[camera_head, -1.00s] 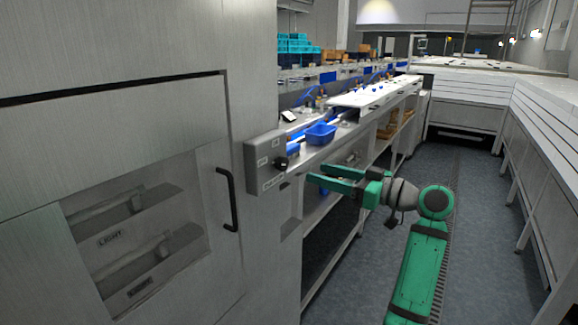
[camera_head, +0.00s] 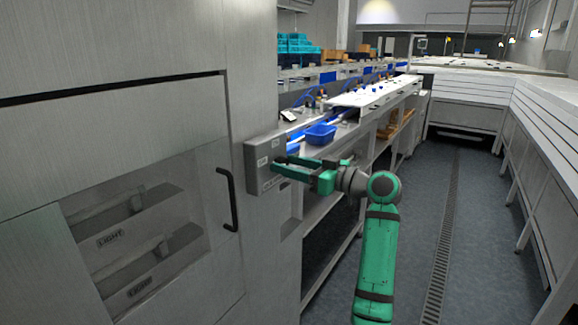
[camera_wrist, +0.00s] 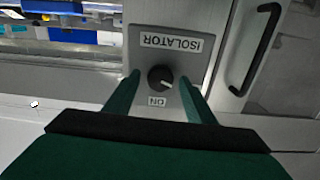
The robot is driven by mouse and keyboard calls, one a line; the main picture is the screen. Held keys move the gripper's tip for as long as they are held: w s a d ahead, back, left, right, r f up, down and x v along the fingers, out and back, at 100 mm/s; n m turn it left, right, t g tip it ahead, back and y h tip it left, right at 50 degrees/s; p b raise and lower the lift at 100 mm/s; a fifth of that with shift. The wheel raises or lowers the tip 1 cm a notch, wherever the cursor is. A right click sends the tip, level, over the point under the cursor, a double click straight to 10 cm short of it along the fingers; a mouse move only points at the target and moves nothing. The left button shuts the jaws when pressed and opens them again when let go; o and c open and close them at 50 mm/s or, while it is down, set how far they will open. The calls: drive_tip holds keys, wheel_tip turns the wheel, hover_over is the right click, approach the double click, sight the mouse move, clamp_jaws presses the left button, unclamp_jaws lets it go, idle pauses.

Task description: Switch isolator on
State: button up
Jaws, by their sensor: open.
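The isolator box (camera_head: 262,150) is a grey box on the side of the large metal cabinet. In the wrist view its plate (camera_wrist: 181,40) carries an "ISOLATOR" label and an "ON" label, both upside down. Its black round knob (camera_wrist: 160,78) has a pale pointer mark aimed to the right in the picture, slightly downward, not at the "ON" label. My gripper (camera_head: 279,165) is open, with its green fingers in front of the box. In the wrist view the fingers (camera_wrist: 160,88) stand on either side of the knob; contact is not clear. In the head view the gripper hides the knob.
The cabinet has a black door handle (camera_head: 228,199) just left of the box; it also shows in the wrist view (camera_wrist: 256,50). Blue trays (camera_head: 320,134) stand on the bench to the right. The aisle floor (camera_head: 420,230) is clear.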

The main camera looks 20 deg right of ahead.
drive_tip(key=c, duration=1)
drive_tip(key=shift+c, duration=0.2)
